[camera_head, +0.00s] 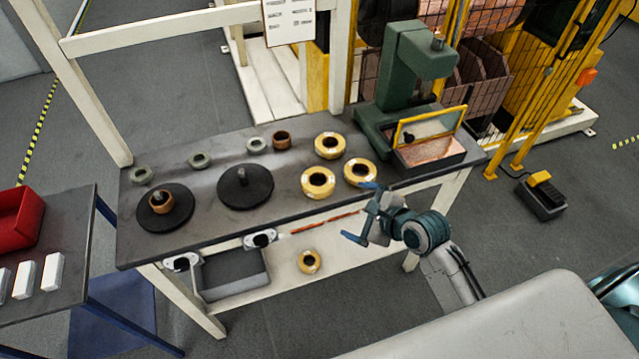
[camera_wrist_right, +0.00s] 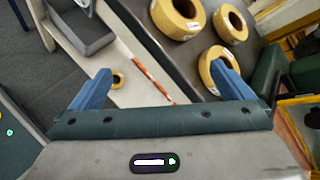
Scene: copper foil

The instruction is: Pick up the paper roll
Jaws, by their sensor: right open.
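Three tan paper-like rolls stand on the dark tabletop: a back one (camera_head: 329,156), a front left one (camera_head: 318,193) and a front right one (camera_head: 350,180). A smaller tan roll (camera_head: 309,271) lies on the lower shelf; it also shows in the right wrist view (camera_wrist_right: 117,86). Which one is the paper roll I cannot tell. My right gripper (camera_head: 360,213) is open and empty by the table's front edge, near the front right roll. In the right wrist view its fingers (camera_wrist_right: 162,75) are spread, with the right finger overlapping a large roll. My left gripper is not in view.
A green press (camera_head: 400,75) and a copper-lined bin (camera_head: 430,155) stand at the table's right end. Two black discs (camera_head: 246,195) and several small green rings are at the left. A grey open bin (camera_head: 232,290) hangs below the front edge. An orange-red strip (camera_head: 324,222) lies along the front.

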